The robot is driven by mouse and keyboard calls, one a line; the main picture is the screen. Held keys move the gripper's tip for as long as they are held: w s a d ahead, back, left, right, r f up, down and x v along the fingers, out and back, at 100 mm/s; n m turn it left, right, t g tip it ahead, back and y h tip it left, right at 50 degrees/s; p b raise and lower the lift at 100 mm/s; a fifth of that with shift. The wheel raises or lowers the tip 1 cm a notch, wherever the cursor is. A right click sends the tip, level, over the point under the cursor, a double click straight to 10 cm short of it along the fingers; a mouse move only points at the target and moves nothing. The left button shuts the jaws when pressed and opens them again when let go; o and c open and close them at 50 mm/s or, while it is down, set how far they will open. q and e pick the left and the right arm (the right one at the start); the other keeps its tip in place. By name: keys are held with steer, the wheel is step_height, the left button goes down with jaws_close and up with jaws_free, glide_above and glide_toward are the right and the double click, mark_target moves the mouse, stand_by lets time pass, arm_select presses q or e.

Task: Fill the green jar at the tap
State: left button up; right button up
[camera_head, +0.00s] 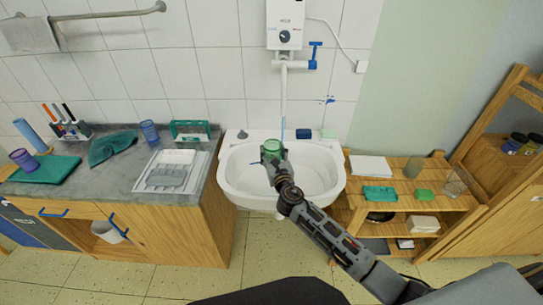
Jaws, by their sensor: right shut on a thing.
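The green jar (271,147) is in the grasp of my right gripper (272,159), over the left part of the white sink basin (315,170). The jar looks about upright; the gripper hides its lower part. The white spout pipe (284,95) hangs down from the tap's crosspiece on the wall. A thin pale-blue streak (282,130), which looks like running water, drops from its end just right of the jar. Whether any enters the jar I cannot tell. The tap's blue handle (315,55) is at the right of the pipe. My left gripper is out of view.
A white water heater (285,24) hangs above the tap. A cluttered grey counter (115,177) stands left; a wooden shelf (405,196) stands right.

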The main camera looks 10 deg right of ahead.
steer(key=shift+w+d, duration=0.35)
steer(key=shift+w, duration=0.2)
steer(key=shift+w+d, duration=0.3)
steer(key=shift+w, duration=0.25)
steer(key=shift+w+d+b, duration=0.35)
steer(key=shift+w+d, duration=0.15)
steer(key=shift+w, duration=0.3)
steer(key=shift+w+d+b, duration=0.3)
steer(key=shift+w+d, duration=0.2)
steer(key=shift+w, duration=0.3)
steer(key=shift+w+d, duration=0.1)
steer(key=shift+w, duration=0.05)
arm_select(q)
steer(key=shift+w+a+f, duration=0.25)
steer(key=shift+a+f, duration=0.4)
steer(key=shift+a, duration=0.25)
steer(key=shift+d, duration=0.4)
arm_select(e)
steer(key=shift+w+d, duration=0.1)
steer(key=shift+w, duration=0.05)
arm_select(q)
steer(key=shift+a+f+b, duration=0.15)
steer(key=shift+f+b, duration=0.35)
arm_select(e)
steer(key=w+d, duration=0.3)
steer(key=w, duration=0.3)
steer(key=shift+d, duration=0.35)
